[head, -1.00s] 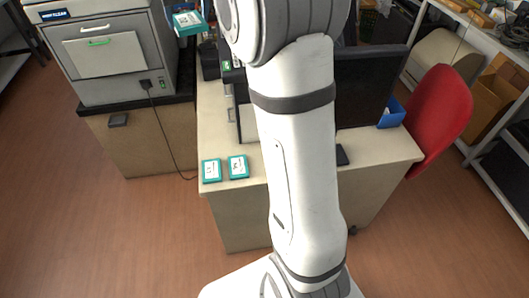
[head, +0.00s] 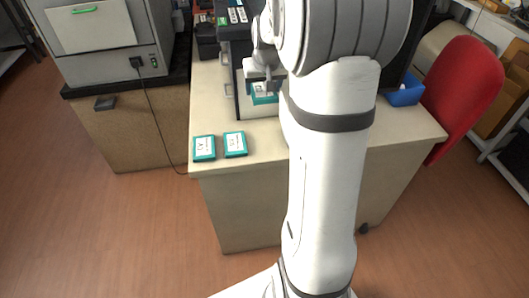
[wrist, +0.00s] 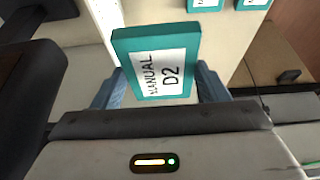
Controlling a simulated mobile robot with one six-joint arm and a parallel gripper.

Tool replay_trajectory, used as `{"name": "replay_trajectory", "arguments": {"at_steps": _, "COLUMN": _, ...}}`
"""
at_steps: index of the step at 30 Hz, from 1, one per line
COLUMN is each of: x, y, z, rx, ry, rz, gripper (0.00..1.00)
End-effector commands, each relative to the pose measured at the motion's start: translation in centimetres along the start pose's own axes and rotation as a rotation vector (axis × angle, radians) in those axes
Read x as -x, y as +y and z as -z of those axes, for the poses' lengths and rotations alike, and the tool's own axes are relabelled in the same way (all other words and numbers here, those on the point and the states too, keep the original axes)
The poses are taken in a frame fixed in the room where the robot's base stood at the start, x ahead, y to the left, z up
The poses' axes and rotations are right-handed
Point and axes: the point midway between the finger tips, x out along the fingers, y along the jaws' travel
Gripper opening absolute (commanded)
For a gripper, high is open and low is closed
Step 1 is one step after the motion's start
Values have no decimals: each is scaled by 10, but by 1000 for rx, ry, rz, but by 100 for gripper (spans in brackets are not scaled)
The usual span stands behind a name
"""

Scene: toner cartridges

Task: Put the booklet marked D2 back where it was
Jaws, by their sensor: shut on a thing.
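The teal booklet with a white label reading MANUAL D2 (wrist: 160,72) is between the two bluish fingers of my gripper (wrist: 160,90) in the wrist view. In the head view my gripper (head: 264,84) points down over the desk, left of my arm. The booklet (head: 262,98) shows below it, in front of a dark-sided box-like holder. My gripper is shut on the booklet. I cannot tell whether the booklet touches anything beneath it.
Two more teal booklets (head: 204,148) (head: 235,144) lie on the front left of the desk (head: 265,142). Dark cartridges (head: 237,15) stand behind. A white machine (head: 105,50) is at left, a blue bin (head: 406,91) and red chair (head: 468,85) at right. The desk's front strip has free room.

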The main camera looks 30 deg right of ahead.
Motion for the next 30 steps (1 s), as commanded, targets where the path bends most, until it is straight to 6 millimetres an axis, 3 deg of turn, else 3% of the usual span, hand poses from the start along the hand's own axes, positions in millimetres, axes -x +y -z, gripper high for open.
{"name": "replay_trajectory", "arguments": {"at_steps": 8, "x": -37, "y": 8, "z": -22, "rx": -14, "ry": -4, "rz": -5, "gripper": 40}}
{"name": "replay_trajectory", "arguments": {"at_steps": 18, "x": -117, "y": 7, "z": -55, "rx": -11, "ry": -4, "rz": -5, "gripper": 40}}
{"name": "replay_trajectory", "arguments": {"at_steps": 30, "x": -162, "y": 6, "z": -74, "rx": -11, "ry": -3, "rz": -4, "gripper": 40}}
